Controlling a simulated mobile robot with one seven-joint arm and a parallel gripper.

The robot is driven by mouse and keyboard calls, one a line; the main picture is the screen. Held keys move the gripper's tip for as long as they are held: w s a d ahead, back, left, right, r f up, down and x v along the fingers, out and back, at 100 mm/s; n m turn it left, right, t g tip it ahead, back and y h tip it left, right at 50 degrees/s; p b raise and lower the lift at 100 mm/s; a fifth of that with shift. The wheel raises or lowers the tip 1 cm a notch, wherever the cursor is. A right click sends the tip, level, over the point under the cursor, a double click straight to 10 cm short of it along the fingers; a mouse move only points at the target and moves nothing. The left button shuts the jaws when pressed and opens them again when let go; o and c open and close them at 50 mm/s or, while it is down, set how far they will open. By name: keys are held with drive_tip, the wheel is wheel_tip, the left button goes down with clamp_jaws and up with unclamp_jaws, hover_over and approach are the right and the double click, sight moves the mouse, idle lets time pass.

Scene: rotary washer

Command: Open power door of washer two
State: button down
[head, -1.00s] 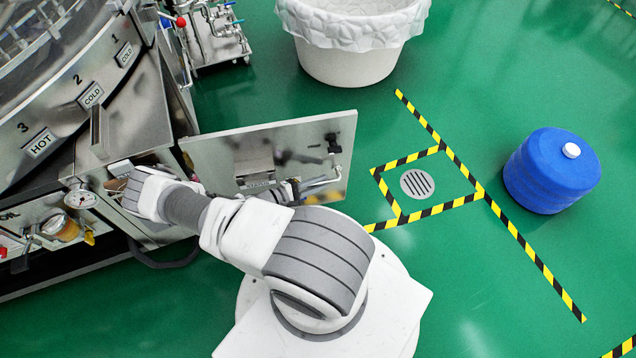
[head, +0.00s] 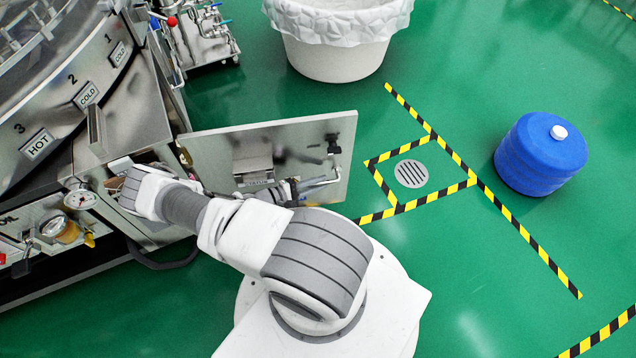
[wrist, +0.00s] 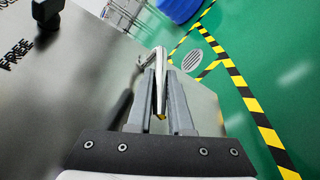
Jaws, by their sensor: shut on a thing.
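The metal door panel (head: 213,152) stands swung out from the washer cabinet (head: 85,150), attached along its left edge. A black knob (head: 333,143) and a silver bar handle (head: 322,183) are on its face. In the wrist view, my gripper (wrist: 160,72) is shut on the silver handle (wrist: 158,56), with a finger on each side of the bar. The door panel (wrist: 85,75) fills the left there, with the knob (wrist: 46,14) and the word FREE. In the head view, my arm partly hides the gripper and the door's lower edge. No washer number is readable on the door.
A white lined bin (head: 340,60) stands behind the door and a blue drum (head: 540,158) to the right. A floor drain (head: 411,174) lies inside yellow-black tape. Gauges and valves (head: 80,200) are at the left. Green floor right of the door is clear.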

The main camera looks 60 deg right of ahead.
drive_tip(key=shift+w, duration=0.15)
drive_tip(key=c, duration=0.8)
unclamp_jaws()
drive_tip(key=shift+c, duration=0.2)
drive_tip(key=p+v, duration=0.3)
drive_tip(key=v, duration=1.4)
drive_tip(key=shift+a, duration=0.25)
